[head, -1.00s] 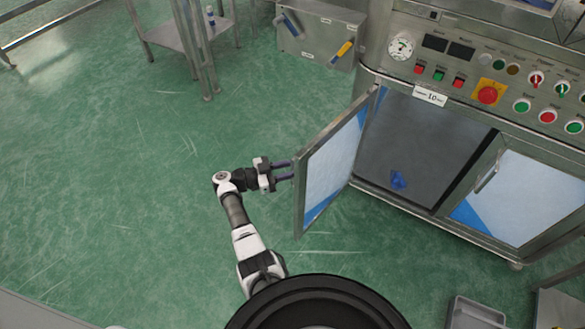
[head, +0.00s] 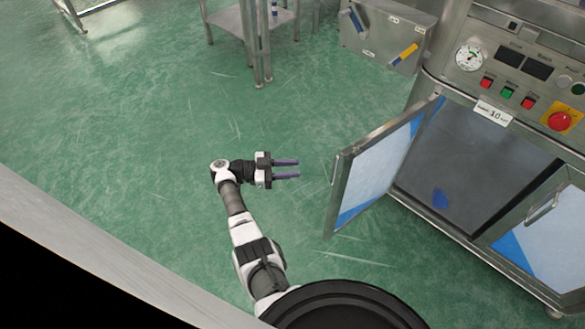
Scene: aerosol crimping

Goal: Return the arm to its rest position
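My gripper (head: 287,169) is at the end of my bent arm, held out over the green floor. Its two dark fingers point right and stand apart, with nothing between them. To its right is the open cabinet door (head: 375,175), a metal frame with a pale panel. A clear gap lies between the fingertips and the door edge.
The machine cabinet stands at the right, its dark compartment (head: 455,165) open with a blue item (head: 440,198) inside. Above is a control panel with a gauge (head: 470,58). A metal box (head: 385,35) and a small table (head: 240,22) stand behind. Floor at left is free.

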